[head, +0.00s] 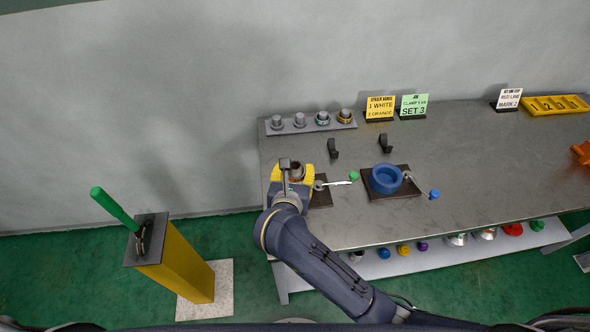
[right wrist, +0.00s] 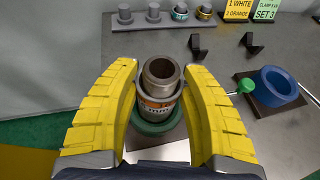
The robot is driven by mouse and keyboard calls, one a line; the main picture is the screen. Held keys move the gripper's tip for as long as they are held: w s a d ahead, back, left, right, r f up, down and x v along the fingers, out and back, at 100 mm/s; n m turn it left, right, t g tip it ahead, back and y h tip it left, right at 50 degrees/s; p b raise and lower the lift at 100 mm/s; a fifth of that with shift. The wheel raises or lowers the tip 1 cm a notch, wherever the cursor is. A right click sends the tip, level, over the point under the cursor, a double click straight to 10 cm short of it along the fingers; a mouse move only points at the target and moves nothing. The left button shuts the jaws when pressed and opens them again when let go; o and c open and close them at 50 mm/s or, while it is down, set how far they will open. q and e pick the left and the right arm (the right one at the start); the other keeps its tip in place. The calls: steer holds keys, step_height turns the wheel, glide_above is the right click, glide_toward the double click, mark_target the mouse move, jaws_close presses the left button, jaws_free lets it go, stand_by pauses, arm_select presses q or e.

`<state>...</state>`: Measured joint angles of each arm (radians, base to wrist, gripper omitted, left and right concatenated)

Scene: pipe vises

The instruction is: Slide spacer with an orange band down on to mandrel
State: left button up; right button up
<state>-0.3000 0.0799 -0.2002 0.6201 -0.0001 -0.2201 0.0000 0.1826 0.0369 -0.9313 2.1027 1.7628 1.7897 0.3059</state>
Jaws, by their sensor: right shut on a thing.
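The spacer with an orange band (right wrist: 157,106) is a pale ring with orange marking in the right wrist view. It sits between the yellow fingers of my right gripper (right wrist: 158,105), which is shut on it. A grey-brown hollow tube, apparently the mandrel (right wrist: 161,76), stands up through the spacer's opening. A green ring (right wrist: 157,127) surrounds the lower part; how far the spacer is down is hard to tell. In the head view my right gripper (head: 292,173) is over the table's left front and covers most of the spacer. My left gripper is not in view.
A grey rack (head: 273,128) with several pegs, two with coloured rings, stands behind. Two black brackets (head: 333,149) stand nearby. A blue vise (head: 372,180) on a dark plate is to the right. A yellow post (head: 186,267) with a green handle (head: 115,208) stands left of the table.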

steer(key=shift+f, duration=0.1)
steer(key=o, duration=1.2)
steer(key=v, duration=1.2)
